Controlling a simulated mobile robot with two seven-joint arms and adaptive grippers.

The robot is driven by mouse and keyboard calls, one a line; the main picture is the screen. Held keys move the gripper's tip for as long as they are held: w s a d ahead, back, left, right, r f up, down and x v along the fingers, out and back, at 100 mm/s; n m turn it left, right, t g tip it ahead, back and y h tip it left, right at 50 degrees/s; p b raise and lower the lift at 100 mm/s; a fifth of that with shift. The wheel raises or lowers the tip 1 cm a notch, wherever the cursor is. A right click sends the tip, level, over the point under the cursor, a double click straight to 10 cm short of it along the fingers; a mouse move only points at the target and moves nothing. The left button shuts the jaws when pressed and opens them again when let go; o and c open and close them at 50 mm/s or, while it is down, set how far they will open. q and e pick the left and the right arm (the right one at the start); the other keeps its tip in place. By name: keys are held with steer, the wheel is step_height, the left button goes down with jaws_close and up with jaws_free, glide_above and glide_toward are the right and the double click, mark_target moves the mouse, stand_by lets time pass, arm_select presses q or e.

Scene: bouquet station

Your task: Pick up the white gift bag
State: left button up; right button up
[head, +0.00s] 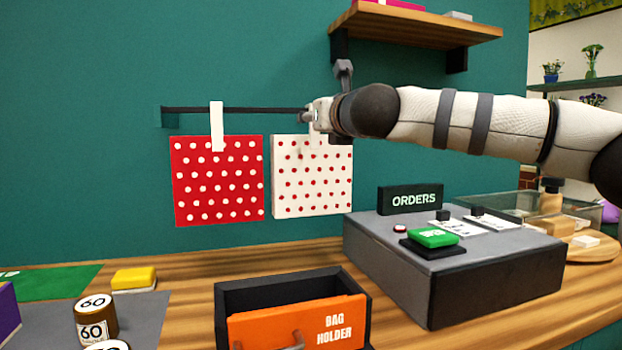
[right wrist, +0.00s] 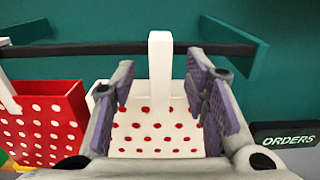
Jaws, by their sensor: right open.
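The white gift bag (head: 312,185) has red dots and hangs from the dark rail (head: 262,109) on the green wall. Its white handle strap (right wrist: 160,50) loops over the rail in the right wrist view. My right gripper (head: 312,116) is at the top of this bag, in front of the strap, and hides much of it in the head view. In the right wrist view, its purple-padded fingers (right wrist: 161,75) are open, one on each side of the strap, with visible gaps. The bag body (right wrist: 155,130) shows between and below them. My left gripper is not in view.
A red bag with white dots (head: 218,180) hangs just left of the white one. A wooden shelf (head: 430,24) juts out above my right arm. Below stand the orders box (head: 450,285) and an open holder with an orange front (head: 298,322).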

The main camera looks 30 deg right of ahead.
steer(key=shift+w+d, duration=0.15)
steer(key=shift+w, duration=0.35)
jaws_close()
